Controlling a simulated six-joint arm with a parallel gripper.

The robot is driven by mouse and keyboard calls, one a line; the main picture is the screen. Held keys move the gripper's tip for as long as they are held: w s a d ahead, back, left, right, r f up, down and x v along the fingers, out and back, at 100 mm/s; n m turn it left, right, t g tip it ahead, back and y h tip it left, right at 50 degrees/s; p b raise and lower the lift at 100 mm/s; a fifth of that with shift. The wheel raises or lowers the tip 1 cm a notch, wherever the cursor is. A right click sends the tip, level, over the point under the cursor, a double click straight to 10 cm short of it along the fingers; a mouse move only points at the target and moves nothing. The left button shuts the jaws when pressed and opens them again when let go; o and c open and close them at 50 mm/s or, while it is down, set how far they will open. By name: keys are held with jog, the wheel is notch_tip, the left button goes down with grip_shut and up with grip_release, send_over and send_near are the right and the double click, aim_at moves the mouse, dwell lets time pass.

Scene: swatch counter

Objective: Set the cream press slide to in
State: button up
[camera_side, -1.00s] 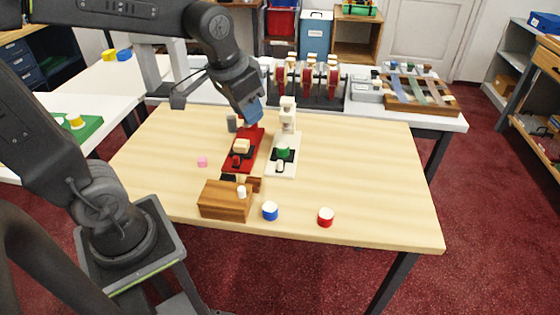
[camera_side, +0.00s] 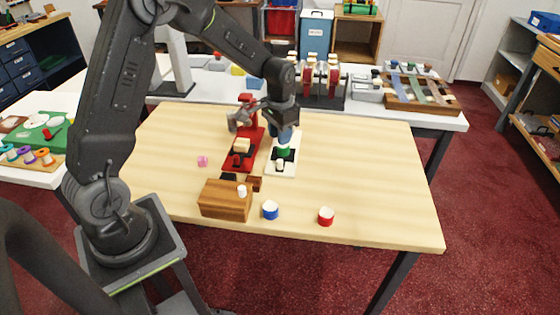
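The cream press (camera_side: 284,163) stands on the wooden table, right of the red press (camera_side: 243,153). A green piece (camera_side: 284,150) sits on the cream press base, with a small cream knob (camera_side: 280,163) in front of it. My gripper (camera_side: 283,135) is over the back part of the cream press, and my arm hides most of its upright. The fingers are too small and covered to tell whether they are open or touch the press. The slide's position cannot be made out.
A wooden box (camera_side: 225,199) with a white peg stands at the table front. The table's right side is clear.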

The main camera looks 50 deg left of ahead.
aim_at(280, 161)
notch_tip(280, 161, down, 10)
jog(key=shift+r, duration=0.1)
dwell(0.4)
grip_shut()
